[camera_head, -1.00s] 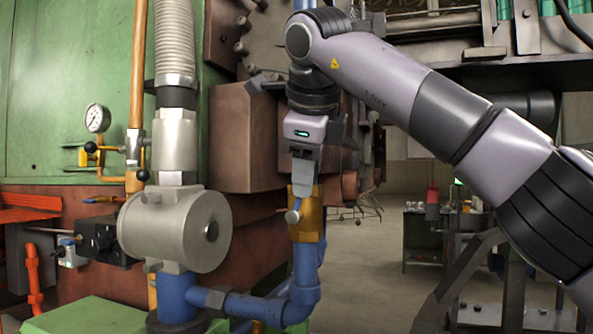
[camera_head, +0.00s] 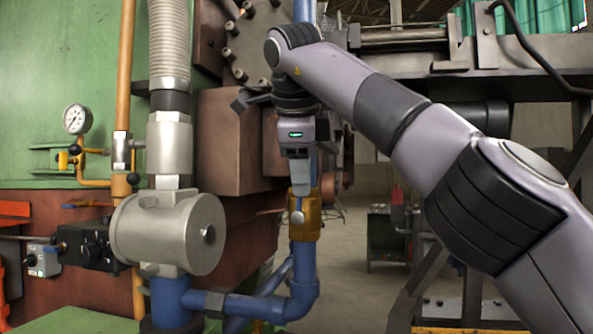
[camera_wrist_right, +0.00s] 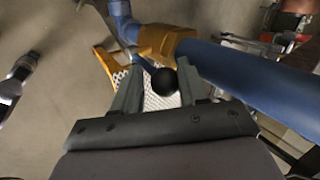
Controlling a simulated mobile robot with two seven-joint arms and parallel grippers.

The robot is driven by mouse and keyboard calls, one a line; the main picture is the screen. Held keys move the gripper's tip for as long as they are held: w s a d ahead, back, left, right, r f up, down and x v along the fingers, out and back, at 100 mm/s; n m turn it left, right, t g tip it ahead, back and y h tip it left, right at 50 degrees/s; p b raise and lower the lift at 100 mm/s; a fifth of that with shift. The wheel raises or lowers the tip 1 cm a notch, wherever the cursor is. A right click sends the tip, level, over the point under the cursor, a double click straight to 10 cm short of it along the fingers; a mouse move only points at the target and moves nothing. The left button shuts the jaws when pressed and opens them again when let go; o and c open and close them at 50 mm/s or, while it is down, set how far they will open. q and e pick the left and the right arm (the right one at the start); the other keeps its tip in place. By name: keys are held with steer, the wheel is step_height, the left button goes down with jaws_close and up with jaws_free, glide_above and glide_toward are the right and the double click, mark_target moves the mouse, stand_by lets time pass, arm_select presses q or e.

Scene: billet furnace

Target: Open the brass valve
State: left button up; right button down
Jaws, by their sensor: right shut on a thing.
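The brass valve (camera_head: 309,225) sits on a vertical blue pipe in the middle of the head view, with a round pale metal end on its front. My right gripper (camera_head: 301,188) reaches down from above, its fingers just in front of the valve's upper part. In the right wrist view the brass valve body (camera_wrist_right: 158,42) lies beyond the fingers on the blue pipe. There my right gripper (camera_wrist_right: 158,72) is shut on the valve's handle, whose black ball knob (camera_wrist_right: 165,82) shows between the fingers. The rest of the handle is mostly hidden. My left gripper is in neither view.
A blue pipe (camera_head: 248,306) joins the valve's pipe to a grey metal cylinder (camera_head: 165,235) at left. A brown furnace block (camera_head: 232,140) stands close behind the gripper. A pressure gauge (camera_head: 77,119) hangs on the green wall. Open floor (camera_head: 345,275) lies right of the valve.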

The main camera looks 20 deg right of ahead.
steer(key=shift+w+a+f+h, duration=0.2)
steer(key=shift+a+h, duration=0.1)
stand_by(0.8)
steer(key=c, duration=0.9)
jaws_free()
steer(key=shift+o, duration=1.3)
steer(key=shift+s, duration=0.2)
steer(key=shift+r, duration=0.15)
steer(key=shift+r, duration=0.1)
